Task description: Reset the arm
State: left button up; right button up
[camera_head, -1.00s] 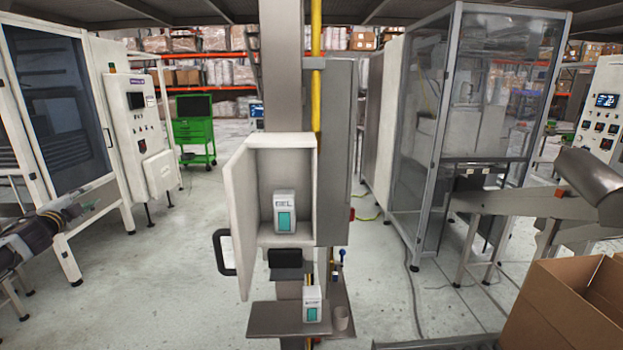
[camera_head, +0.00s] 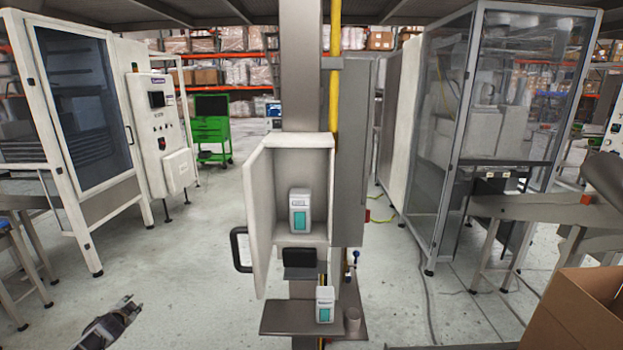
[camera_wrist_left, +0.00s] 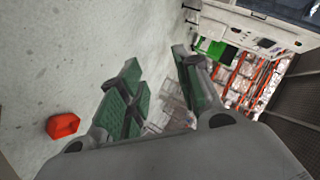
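My left gripper (camera_head: 122,310) shows low at the left of the head view, over the bare floor. In the left wrist view its two green-padded fingers (camera_wrist_left: 157,60) stand apart with nothing between them, so it is open and empty. My right gripper is in neither view. An open white cabinet (camera_head: 288,142) on the column holds a white box with a teal label (camera_head: 300,212).
The cabinet door (camera_head: 259,220) stands open to the left. A cardboard box (camera_head: 570,318) is at the lower right, near a conveyor (camera_head: 520,207). A glazed machine (camera_head: 85,130) stands at the left. A red bin (camera_wrist_left: 63,125) lies on the floor. The floor at left centre is clear.

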pick_arm(q)
jog(key=s+d+f+n+g+h, duration=0.1)
jog(key=s+d+f+g, duration=0.1)
jog(key=s+d+f, duration=0.75)
jog(key=s+d+f+g+h, duration=0.1)
jog(key=s+d+f, duration=0.5)
jog(key=f, duration=0.7)
jog(key=s+d+f+n+g+h, duration=0.1)
jog(key=s+d+f+g, duration=0.1)
jog(key=s+d+f, duration=0.65)
jog(key=s+d+f+g+h, duration=0.1)
jog(key=s+d+f, duration=0.4)
jog(key=s, duration=0.7)
jog(key=s+d+f+n+g+h, duration=0.1)
jog(key=s+d+f+g, duration=0.1)
jog(key=s+d+f, duration=0.3)
jog(key=s+d+f+g+h, duration=0.1)
jog(key=s+d+f, duration=0.4)
jog(key=s+d, duration=0.7)
jog(key=s, duration=0.7)
jog(key=shift+s+f+g, duration=0.3)
jog(key=shift+s+g, duration=0.05)
jog(key=shift+g, duration=0.05)
